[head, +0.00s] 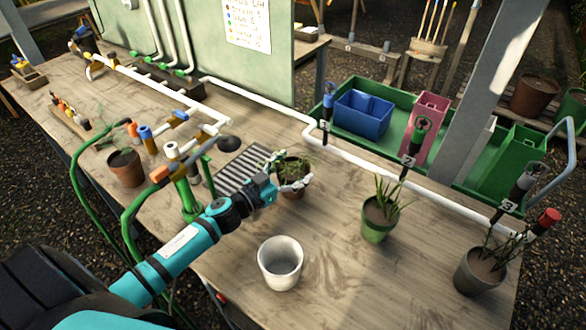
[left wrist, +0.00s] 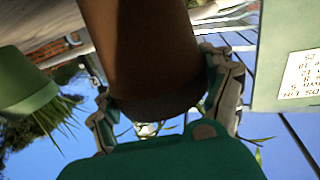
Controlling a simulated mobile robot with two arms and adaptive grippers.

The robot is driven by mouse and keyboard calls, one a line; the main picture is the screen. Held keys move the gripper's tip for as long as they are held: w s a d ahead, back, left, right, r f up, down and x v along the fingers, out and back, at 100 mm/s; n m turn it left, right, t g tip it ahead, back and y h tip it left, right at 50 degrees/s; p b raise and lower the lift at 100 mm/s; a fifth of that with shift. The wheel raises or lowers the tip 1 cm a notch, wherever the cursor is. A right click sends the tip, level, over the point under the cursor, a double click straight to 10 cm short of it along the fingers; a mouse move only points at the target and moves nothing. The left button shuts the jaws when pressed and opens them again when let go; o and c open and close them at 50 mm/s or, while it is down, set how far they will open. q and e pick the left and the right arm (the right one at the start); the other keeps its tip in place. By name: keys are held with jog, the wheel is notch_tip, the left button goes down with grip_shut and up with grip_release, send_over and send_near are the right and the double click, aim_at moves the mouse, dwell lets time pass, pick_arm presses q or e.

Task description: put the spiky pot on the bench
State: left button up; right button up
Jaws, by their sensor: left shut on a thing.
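The green pot (head: 377,230) with long, pointed, spiky leaves stands upright on the wooden bench (head: 335,240), right of my left gripper. It also shows at the left edge of the left wrist view (left wrist: 25,80), upside down. My left gripper (head: 290,184) is shut around a brown pot (head: 291,191) with a leafy green plant. In the left wrist view the brown pot (left wrist: 150,50) fills the space between the two fingers (left wrist: 167,105). I cannot tell whether the brown pot touches the bench. My right gripper is in neither view.
A white empty pot (head: 280,265) stands in front of my gripper. A dark grey pot (head: 478,272) with thin leaves is at the right, a terracotta pot (head: 126,170) at the left. A slatted grate (head: 243,172) lies beside the gripper. White pipe (head: 370,158) runs along the back edge.

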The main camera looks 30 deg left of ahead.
pick_arm(q)
jog(key=o, duration=1.3)
jog(key=shift+r, duration=0.2)
jog(key=b+v, duration=0.1)
jog(key=v, duration=0.9)
jog(key=shift+s+a+f+b, duration=0.1)
jog(key=shift+s+f+b, duration=0.15)
jog(key=shift+b, duration=0.1)
jog(key=shift+v, duration=0.75)
jog(key=shift+r, duration=0.15)
